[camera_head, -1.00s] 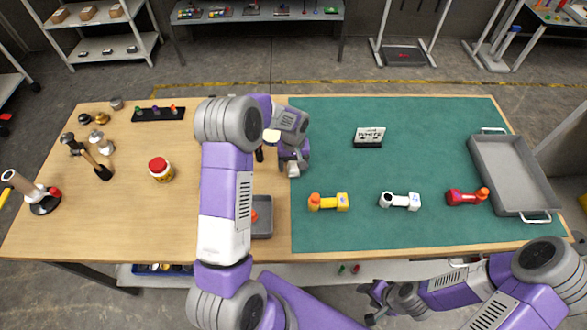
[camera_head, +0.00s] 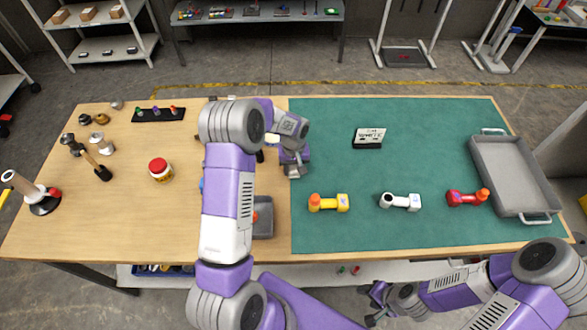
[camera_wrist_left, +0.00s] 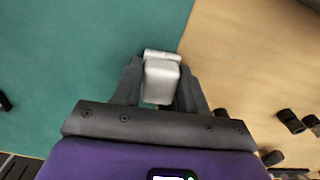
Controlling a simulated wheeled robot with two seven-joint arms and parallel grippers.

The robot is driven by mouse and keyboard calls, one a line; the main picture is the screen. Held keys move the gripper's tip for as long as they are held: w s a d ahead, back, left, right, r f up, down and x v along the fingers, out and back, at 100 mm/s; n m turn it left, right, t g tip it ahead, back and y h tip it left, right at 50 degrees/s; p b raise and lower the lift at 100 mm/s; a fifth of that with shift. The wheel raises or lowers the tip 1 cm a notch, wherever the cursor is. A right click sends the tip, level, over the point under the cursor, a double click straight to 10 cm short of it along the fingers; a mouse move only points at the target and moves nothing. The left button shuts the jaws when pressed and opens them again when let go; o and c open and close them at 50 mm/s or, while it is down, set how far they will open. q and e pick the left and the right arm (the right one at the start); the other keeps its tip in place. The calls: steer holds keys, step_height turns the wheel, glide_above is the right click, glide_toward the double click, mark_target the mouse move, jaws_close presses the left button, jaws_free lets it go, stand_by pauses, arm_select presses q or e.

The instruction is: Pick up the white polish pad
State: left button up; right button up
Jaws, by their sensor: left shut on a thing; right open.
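My left gripper (camera_head: 293,172) is over the left edge of the green mat, partly hidden by its own wrist in the head view. In the left wrist view its fingers (camera_wrist_left: 160,85) are shut on a pale grey-white block (camera_wrist_left: 161,72). I cannot tell for certain that this block is the white polish pad. No other thing in view is clearly a polish pad. My right gripper (camera_head: 373,304) is open and empty, low in front of the table's front edge.
Yellow (camera_head: 328,203), white (camera_head: 400,202) and red (camera_head: 467,197) fittings lie on the green mat (camera_head: 340,235). A grey tray (camera_head: 512,175) is at right. A red-lidded jar (camera_head: 160,170) and a hammer (camera_head: 97,165) are left.

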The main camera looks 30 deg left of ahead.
mark_target(294, 167)
arm_select(q)
step_height(294, 167, up, 10)
steer(key=shift+r+p, duration=0.1)
steer(key=shift+p, duration=0.2)
